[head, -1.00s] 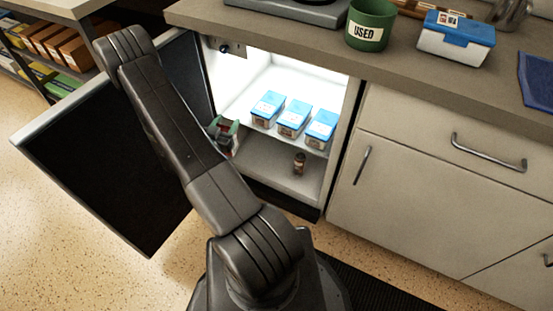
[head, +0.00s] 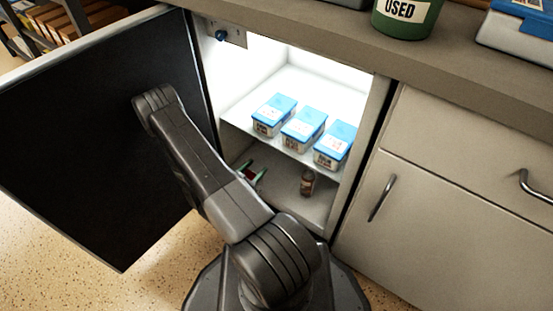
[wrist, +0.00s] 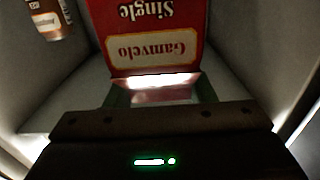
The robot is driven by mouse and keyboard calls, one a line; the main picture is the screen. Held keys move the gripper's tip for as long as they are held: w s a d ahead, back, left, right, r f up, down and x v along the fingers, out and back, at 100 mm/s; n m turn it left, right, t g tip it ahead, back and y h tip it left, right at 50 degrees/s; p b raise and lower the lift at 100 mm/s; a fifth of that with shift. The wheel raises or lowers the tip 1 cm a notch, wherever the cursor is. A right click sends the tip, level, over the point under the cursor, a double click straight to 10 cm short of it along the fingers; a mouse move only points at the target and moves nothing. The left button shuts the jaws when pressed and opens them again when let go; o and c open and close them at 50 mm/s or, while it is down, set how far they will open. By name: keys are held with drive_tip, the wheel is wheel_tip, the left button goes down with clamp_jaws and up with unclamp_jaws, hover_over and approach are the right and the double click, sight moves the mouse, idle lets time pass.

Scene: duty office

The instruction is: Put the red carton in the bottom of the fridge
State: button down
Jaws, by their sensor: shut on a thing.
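The red carton (wrist: 150,35) shows upside down in the wrist view, with the words "Gamvelo" and "Single" on it. My gripper (wrist: 152,92) is shut on its near end. In the head view my gripper (head: 252,176) is inside the lower part of the open fridge (head: 300,205), below the shelf, and only a sliver of the carton (head: 246,173) shows, the rest hidden behind my arm. I cannot tell whether the carton touches the fridge floor.
Blue-lidded tubs (head: 303,127) sit on the shelf above. The open door (head: 95,130) is at the left.

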drive_tip(key=w+d+f+b, duration=0.3)
drive_tip(key=w+d, duration=0.4)
drive_tip(key=w, duration=0.3)
drive_tip(key=shift+w+d+f+b, duration=0.2)
drive_tip(key=shift+w+d+b, duration=0.2)
drive_tip(key=shift+b, duration=0.45)
drive_tip(key=shift+f, duration=0.1)
drive_tip(key=c, duration=0.6)
unclamp_jaws()
drive_tip(key=shift+c, duration=0.2)
drive_tip(key=p+v, duration=0.3)
drive_tip(key=v, duration=0.9)
drive_tip(key=shift+p, duration=0.4)
